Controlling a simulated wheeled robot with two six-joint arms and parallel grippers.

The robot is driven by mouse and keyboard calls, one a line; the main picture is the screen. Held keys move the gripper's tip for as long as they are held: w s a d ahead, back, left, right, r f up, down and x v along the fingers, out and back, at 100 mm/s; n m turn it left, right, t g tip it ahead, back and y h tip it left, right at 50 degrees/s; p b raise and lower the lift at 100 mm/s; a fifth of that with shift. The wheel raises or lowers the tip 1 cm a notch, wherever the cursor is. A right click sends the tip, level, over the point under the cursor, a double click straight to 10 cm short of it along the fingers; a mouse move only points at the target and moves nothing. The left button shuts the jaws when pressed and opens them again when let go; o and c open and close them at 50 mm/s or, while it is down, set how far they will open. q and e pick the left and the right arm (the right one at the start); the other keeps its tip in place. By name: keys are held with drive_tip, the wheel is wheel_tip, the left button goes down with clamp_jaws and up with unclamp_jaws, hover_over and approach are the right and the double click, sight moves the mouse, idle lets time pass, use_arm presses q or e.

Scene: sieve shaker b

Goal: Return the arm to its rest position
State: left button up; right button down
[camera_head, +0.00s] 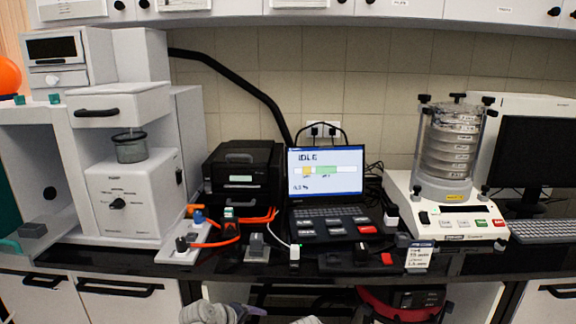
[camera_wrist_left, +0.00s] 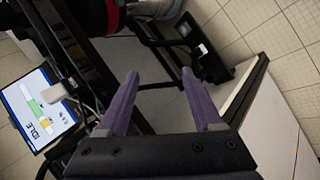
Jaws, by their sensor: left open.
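My left gripper (camera_wrist_left: 160,73) shows in the left wrist view with its two purple fingers spread apart. Nothing is between the fingers. My right gripper is not seen in either view.
The black counter (camera_head: 130,259) holds a laptop (camera_head: 325,172) reading IDLE, also in the left wrist view (camera_wrist_left: 37,112). A sieve stack (camera_head: 449,145) on a white shaker (camera_head: 458,227) stands right. A white machine (camera_head: 128,195) stands left. Cables and small items lie near the edge.

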use_arm(q)
drive_tip(key=s+a+f+m+g+y, duration=0.5)
drive_tip(key=s+a+f+m+g, duration=0.15)
drive_tip(key=s+m, duration=0.3)
drive_tip(key=s+d+r+m+y+p, duration=0.1)
drive_tip(key=s+d+r+m+p, duration=0.2)
drive_tip(key=s+d+r+p, duration=0.3)
drive_tip(key=d+r+g+p, duration=0.1)
drive_tip(key=d+r+p, duration=0.1)
drive_tip(key=d+r, duration=0.1)
drive_tip(key=shift+s+d+y+p, duration=0.35)
drive_tip(key=shift+s+d+y, duration=0.05)
drive_tip(key=shift+d, duration=0.05)
